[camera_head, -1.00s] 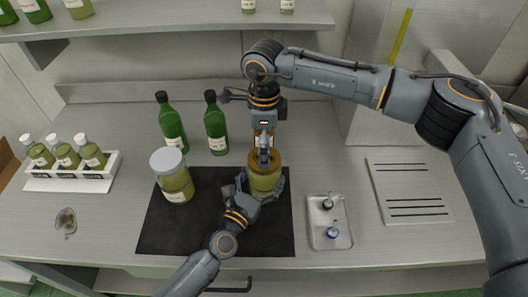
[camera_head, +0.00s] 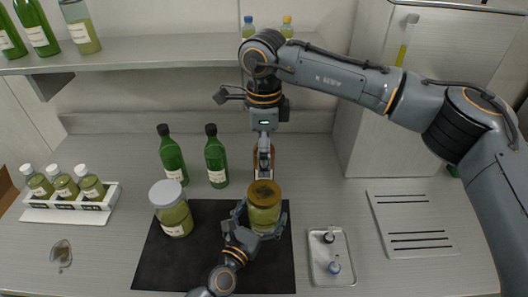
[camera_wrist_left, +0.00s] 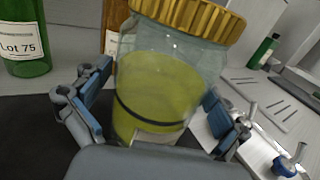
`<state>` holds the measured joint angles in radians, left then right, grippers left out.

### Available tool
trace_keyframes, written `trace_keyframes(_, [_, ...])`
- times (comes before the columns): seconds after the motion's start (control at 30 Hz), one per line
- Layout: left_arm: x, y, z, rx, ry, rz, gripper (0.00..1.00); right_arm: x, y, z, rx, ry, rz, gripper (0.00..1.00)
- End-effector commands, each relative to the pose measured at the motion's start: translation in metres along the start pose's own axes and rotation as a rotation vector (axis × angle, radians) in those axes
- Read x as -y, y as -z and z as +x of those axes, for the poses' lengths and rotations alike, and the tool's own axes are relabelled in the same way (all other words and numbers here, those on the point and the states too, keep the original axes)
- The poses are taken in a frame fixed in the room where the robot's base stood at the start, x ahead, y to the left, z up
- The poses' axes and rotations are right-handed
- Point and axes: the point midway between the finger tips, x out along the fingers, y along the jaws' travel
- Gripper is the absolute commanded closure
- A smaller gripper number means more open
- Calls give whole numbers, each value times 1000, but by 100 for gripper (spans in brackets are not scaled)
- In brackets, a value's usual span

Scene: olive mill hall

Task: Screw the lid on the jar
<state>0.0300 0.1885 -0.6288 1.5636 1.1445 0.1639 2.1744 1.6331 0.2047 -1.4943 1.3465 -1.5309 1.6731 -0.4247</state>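The jar (camera_head: 264,218) of yellow-green contents stands upright at the right part of the black mat. It also fills the middle of the left wrist view (camera_wrist_left: 158,85). The gold ribbed lid (camera_head: 264,192) sits on its mouth; in the left wrist view the lid (camera_wrist_left: 195,18) is cut off by the top edge. My left gripper (camera_head: 262,226) is shut around the jar's body, one finger on each side. My right gripper (camera_head: 264,176) points down just above and behind the lid, whose top is in clear view. Its fingers are seen edge-on, so their opening is hidden.
Another jar (camera_head: 172,212) with a pale lid stands on the black mat (camera_head: 165,262). Two green bottles (camera_head: 172,158) (camera_head: 215,160) and a brown bottle (camera_head: 276,158) stand behind. A metal tray (camera_head: 345,267) with small items and a slotted plate (camera_head: 412,226) lie right. A bottle rack (camera_head: 70,201) is left.

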Motion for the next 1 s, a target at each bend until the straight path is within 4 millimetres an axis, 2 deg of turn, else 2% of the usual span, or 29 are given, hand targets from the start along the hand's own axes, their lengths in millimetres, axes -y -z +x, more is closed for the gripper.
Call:
trace_keyframes(0.3, [0,0,-1,0,0,0,0,0,0,0,0,0,0,0])
trace_keyframes(0.43, [0,1,-12,-1,-1,0,0,0,0,0,0,0,0,0])
trace_keyframes(0.8, [0,2,-88,-4,2,2,0,0,0,0,0,0,0,0])
trace_keyframes(1.0, [0,1,-114,-1,0,2,0,0,0,0,0,0,0,0])
